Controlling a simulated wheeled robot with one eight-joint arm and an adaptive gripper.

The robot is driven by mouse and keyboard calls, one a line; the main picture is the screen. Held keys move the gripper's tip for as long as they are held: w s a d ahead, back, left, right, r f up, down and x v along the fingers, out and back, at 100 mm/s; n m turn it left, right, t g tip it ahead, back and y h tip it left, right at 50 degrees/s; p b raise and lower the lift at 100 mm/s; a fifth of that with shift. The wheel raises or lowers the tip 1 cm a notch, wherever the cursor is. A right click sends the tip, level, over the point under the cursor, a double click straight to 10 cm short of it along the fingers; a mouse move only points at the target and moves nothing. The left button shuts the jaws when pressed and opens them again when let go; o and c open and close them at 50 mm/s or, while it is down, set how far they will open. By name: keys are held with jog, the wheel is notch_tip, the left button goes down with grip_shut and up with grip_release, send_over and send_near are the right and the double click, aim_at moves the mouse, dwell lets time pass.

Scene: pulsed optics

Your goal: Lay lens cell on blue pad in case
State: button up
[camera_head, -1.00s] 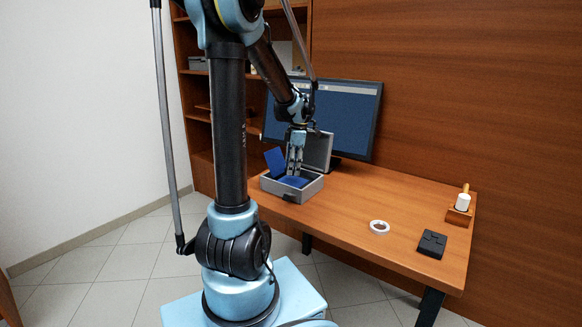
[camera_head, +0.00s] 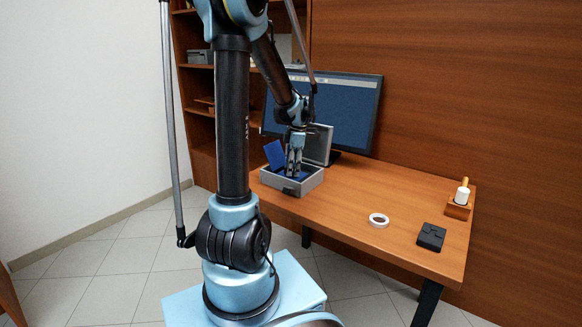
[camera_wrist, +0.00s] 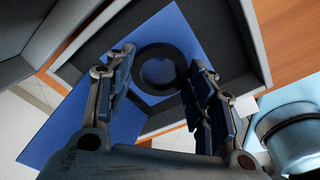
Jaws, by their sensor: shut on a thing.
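The lens cell appears as a dark round ring (camera_wrist: 160,69) between my fingertips in the wrist view. My gripper (camera_head: 294,173) is shut on it, with one finger on each side; the head view also shows my fingers reaching down inside the case. The grey case (camera_head: 303,186) stands open at the table's far left end, its lid raised at the back. The blue pad (camera_wrist: 183,32) lies in the dark interior, below the ring. Whether the ring touches the pad I cannot tell. My fingers hide the ring in the head view.
A blue panel (camera_head: 273,154) stands tilted at the case's left side. A monitor (camera_head: 350,115) stands behind. The table's middle is clear.

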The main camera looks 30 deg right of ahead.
jog(key=shift+f, duration=0.3)
dwell(0.6)
jog(key=o, duration=1.1)
jog(key=shift+o, duration=0.2)
notch_tip(320, 180, up, 12)
jog(key=d, duration=0.1)
jog(key=shift+s+d, duration=0.15)
jog(key=shift+s, duration=0.1)
jog(key=shift+f, duration=0.1)
